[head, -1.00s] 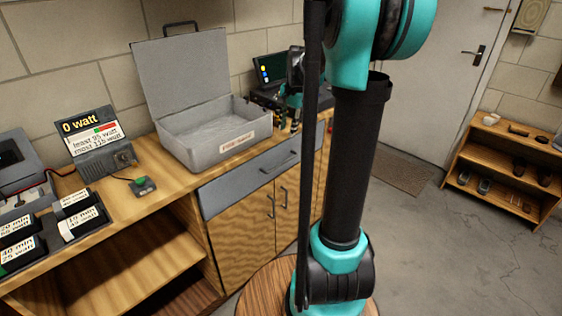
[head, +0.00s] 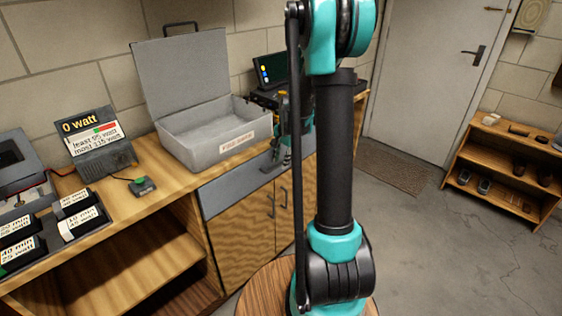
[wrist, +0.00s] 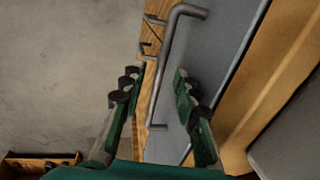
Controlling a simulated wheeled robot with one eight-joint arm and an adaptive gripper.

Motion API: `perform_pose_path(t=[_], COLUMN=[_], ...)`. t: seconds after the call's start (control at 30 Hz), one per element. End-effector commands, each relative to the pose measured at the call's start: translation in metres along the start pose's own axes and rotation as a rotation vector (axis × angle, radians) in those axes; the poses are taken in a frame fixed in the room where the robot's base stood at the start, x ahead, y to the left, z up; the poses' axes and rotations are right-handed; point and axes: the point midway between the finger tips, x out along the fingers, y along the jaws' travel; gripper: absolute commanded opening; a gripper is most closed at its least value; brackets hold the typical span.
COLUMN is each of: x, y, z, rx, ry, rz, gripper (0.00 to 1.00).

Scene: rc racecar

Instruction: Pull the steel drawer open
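The steel drawer is a grey front under the wooden worktop, left of my arm in the head view (head: 220,192). It looks closed, and my arm hides its right part. In the wrist view its grey face (wrist: 222,50) runs diagonally. Its steel bar handle (wrist: 168,65) lies in the picture between the two fingers of my gripper (wrist: 156,74). The gripper is open, with one finger on each side of the handle; I cannot tell whether they touch it. In the head view the gripper (head: 279,152) is low at the drawer front, partly hidden.
Below the drawer are wooden cabinet doors (head: 240,240) with upright handles. On the worktop stand an open grey metal box (head: 190,148) and a watt display (head: 92,145). A round wooden surface (head: 262,290) is under my arm. The floor to the right (head: 450,250) is clear.

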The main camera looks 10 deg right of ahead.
Motion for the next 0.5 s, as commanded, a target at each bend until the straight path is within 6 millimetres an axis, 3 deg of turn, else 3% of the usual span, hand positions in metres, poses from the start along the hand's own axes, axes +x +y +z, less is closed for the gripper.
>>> perform_pose_path(t=[0.4, 0.5], x=[0.0067, 0.0066], y=[0.0002, 0.0002], z=[0.0001, 0.0000], rx=[0.000, 0.000], ry=[0.000, 0.000], rz=[0.000, 0.000], gripper=[0.31, 0.18])
